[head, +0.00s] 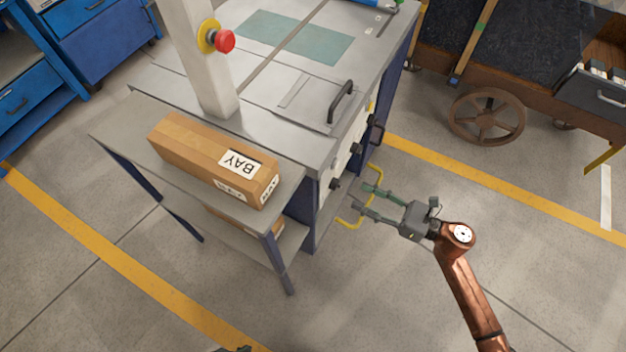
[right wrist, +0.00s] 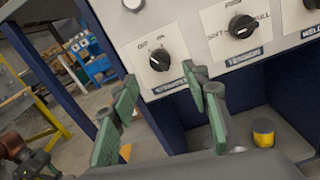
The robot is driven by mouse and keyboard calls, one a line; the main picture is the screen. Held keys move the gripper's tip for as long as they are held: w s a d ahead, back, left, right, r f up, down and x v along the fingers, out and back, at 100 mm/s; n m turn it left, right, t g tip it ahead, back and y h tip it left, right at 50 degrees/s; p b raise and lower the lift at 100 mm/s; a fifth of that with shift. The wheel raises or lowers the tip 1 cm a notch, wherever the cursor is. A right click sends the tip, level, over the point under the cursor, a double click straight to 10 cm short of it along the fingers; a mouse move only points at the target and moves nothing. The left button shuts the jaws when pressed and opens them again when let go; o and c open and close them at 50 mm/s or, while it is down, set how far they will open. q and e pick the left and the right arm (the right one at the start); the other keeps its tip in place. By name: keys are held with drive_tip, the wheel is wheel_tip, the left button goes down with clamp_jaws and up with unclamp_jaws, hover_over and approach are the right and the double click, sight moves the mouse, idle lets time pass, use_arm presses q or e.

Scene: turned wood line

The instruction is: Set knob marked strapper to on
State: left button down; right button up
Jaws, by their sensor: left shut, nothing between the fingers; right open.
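The leftmost black knob (right wrist: 159,60) is on a white plate marked "OF…" at its upper left. Its name label (right wrist: 170,87) is partly hidden by a finger, so I cannot read it fully. I cannot clearly tell where the knob points. My right gripper (head: 363,198) is open and empty, in front of the machine's panel. In the right wrist view its green fingers (right wrist: 160,80) are spread below and either side of this knob, apart from it as far as I can see. My left gripper (head: 236,349) barely shows at the bottom edge of the head view.
A knob labelled TENSION (right wrist: 242,26) is to the right, with a WELD plate (right wrist: 308,14) beyond. A cardboard box (head: 215,158) lies on the side shelf. A red stop button (head: 224,40) is on the post.

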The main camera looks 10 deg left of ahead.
sight(336, 185)
use_arm(q)
drive_tip(key=w+f+b, duration=0.1)
drive_tip(key=w+d+f+t, duration=0.1)
drive_tip(key=f, duration=0.1)
drive_tip(key=shift+w+d+t+b, duration=0.1)
drive_tip(key=shift+d+t+b, duration=0.05)
drive_tip(key=shift+t+b, duration=0.2)
use_arm(e)
drive_tip(key=x, duration=0.7)
drive_tip(key=shift+a, duration=0.15)
drive_tip(key=shift+c, duration=0.5)
drive_tip(key=c, duration=1.1)
drive_tip(key=shift+o, duration=0.2)
use_arm(q)
drive_tip(key=shift+r, duration=0.1)
